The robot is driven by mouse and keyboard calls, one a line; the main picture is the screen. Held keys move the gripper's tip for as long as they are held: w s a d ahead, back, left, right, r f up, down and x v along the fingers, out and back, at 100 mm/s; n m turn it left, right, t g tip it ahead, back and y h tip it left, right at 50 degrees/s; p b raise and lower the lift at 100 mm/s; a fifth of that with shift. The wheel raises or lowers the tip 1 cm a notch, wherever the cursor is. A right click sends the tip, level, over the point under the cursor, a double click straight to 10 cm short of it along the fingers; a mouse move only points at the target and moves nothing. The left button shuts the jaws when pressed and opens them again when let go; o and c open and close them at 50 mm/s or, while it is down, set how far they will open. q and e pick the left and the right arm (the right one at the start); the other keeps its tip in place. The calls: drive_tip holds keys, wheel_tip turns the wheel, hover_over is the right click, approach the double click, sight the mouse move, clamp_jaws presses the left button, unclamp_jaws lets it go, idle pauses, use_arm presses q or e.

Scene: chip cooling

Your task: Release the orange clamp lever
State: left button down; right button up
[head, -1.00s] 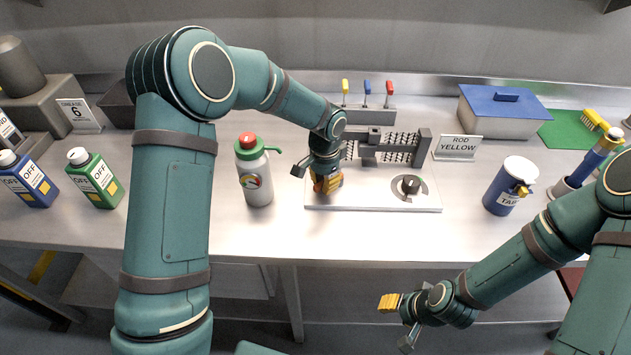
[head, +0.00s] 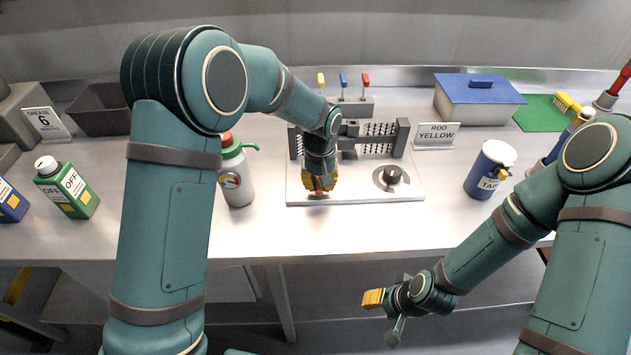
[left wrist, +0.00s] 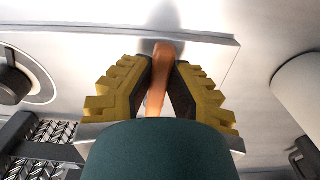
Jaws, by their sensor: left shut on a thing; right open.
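The orange clamp lever (left wrist: 157,88) shows between the yellow fingers of my left gripper (left wrist: 163,65) in the left wrist view. In the head view my left gripper (head: 319,184) is low over the front left of a pale fixture plate (head: 355,196). It is shut on the lever, with a bit of orange showing between its fingers. The gripper and arm hide most of the lever in the head view. My right gripper (head: 384,312) is open and empty, in front of the bench and below its top.
On the plate, a dark round knob (head: 392,175) sits right of my left gripper, and a dark spiked block (head: 375,137) stands behind. A grey bottle (head: 237,185) is close on the left. A blue TAP container (head: 487,172) stands right. The bench front between is clear.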

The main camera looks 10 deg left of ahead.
use_arm(q)
drive_tip(key=shift+d+f+n, duration=0.15)
drive_tip(key=shift+d+n, duration=0.05)
drive_tip(key=shift+n, duration=0.2)
idle(0.3)
drive_tip(key=c, duration=0.9)
unclamp_jaws()
wheel_tip(320, 180, up, 12)
